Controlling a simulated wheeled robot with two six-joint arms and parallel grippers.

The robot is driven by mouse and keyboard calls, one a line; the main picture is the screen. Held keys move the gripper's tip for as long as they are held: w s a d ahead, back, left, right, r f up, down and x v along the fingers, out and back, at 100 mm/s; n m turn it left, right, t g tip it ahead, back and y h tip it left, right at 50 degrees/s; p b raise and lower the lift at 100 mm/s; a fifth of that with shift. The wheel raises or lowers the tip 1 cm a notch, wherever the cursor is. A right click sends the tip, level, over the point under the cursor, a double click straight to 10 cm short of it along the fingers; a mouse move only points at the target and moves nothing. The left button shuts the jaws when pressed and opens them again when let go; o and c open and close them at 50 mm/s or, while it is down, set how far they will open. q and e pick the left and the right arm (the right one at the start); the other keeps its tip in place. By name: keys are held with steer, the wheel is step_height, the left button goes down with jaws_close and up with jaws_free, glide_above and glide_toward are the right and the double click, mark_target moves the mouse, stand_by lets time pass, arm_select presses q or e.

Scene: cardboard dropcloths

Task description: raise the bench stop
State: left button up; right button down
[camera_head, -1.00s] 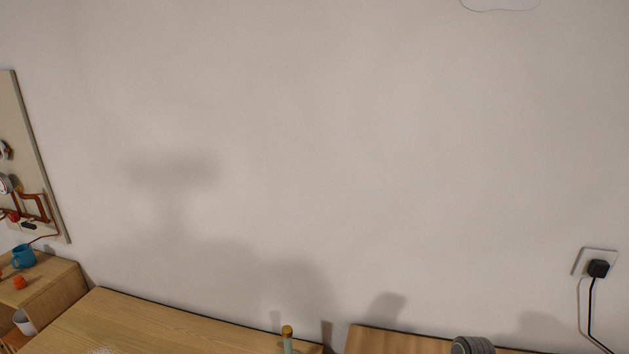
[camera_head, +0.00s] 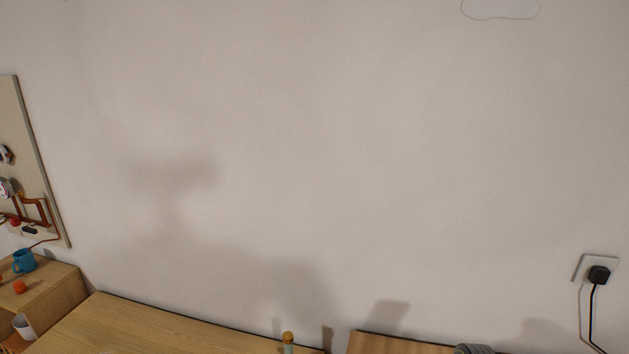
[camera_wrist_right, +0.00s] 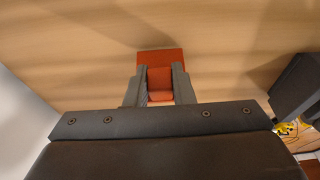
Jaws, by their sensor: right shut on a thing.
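In the right wrist view, an orange-red piece (camera_wrist_right: 161,59) stands out against a pale wooden surface (camera_wrist_right: 80,62); it looks like the bench stop. My right gripper (camera_wrist_right: 160,82) is shut on it, with one dark finger on each side of its narrower part. The wider end of the piece shows beyond the fingertips. I cannot tell how far the piece stands out from the wood. My left gripper is not in view.
The head view shows mostly bare wall, with a wooden bench top (camera_head: 150,325) below. A yellow-capped bottle (camera_head: 288,342) stands near its back edge. A blue mug (camera_head: 24,261) is at left. A plugged socket (camera_head: 598,272) is at right. A dark object (camera_wrist_right: 297,86) flanks my right gripper.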

steer(key=shift+s+d+f+p, duration=0.15)
steer(key=shift+d+p, duration=0.3)
steer(key=shift+d, duration=0.05)
steer(key=shift+s+d+f+p, duration=0.1)
steer(key=shift+s+d+p, duration=0.05)
steer(key=shift+d+p, duration=0.35)
stand_by(0.7)
steer(key=c, duration=1.2)
jaws_free()
steer(key=shift+o, duration=0.2)
steer(key=shift+a, duration=0.15)
step_height(320, 180, up, 7)
steer(key=p, duration=0.7)
